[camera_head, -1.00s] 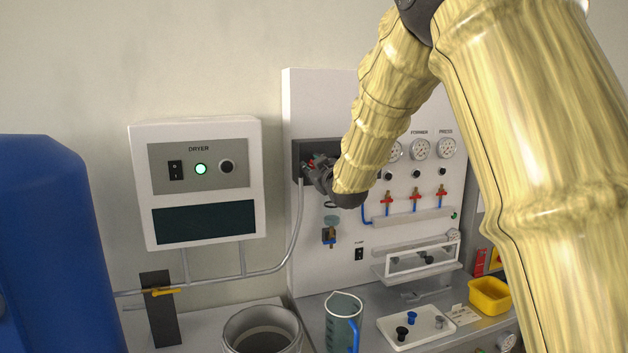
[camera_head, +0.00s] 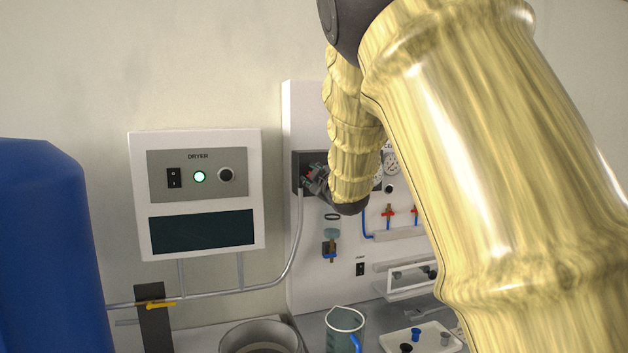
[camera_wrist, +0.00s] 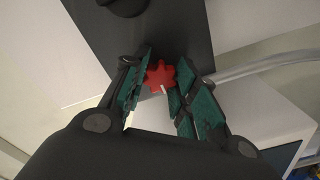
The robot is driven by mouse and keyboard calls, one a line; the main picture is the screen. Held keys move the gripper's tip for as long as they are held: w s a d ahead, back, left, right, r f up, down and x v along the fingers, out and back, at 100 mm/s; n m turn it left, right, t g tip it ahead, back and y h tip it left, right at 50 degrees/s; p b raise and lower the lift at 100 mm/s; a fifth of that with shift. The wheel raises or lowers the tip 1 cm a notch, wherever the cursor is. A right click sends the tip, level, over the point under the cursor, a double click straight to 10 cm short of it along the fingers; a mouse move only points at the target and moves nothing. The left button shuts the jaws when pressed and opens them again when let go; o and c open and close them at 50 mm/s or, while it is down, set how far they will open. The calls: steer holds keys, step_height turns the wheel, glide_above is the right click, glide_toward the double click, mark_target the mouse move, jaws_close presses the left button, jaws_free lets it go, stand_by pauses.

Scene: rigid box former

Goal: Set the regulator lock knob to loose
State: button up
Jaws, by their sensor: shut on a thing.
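The regulator lock knob looks to be the red, lobed knob (camera_wrist: 160,75) with a pale pointer mark, on a dark plate (camera_wrist: 190,30) in the wrist view. My gripper (camera_wrist: 159,82) has its green-padded fingers on either side of the knob and is shut on it. In the head view my gripper (camera_head: 314,180) is at the dark plate on the left of the white panel (camera_head: 300,105). There the gripper hides most of the knob. I see no readable loose or locked label.
The dryer box (camera_head: 197,142) with a lit green lamp hangs left of the panel. A grey pipe (camera_head: 270,283) rises to the dark plate. Gauges (camera_head: 391,163) and red-handled valves (camera_head: 388,213) are on the panel's right. A beaker (camera_head: 345,325) stands below. My arm covers the right side.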

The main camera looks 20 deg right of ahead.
steer(key=shift+f, duration=0.15)
steer(key=o, duration=1)
steer(key=s, duration=1.2)
steer(key=shift+d, duration=0.25)
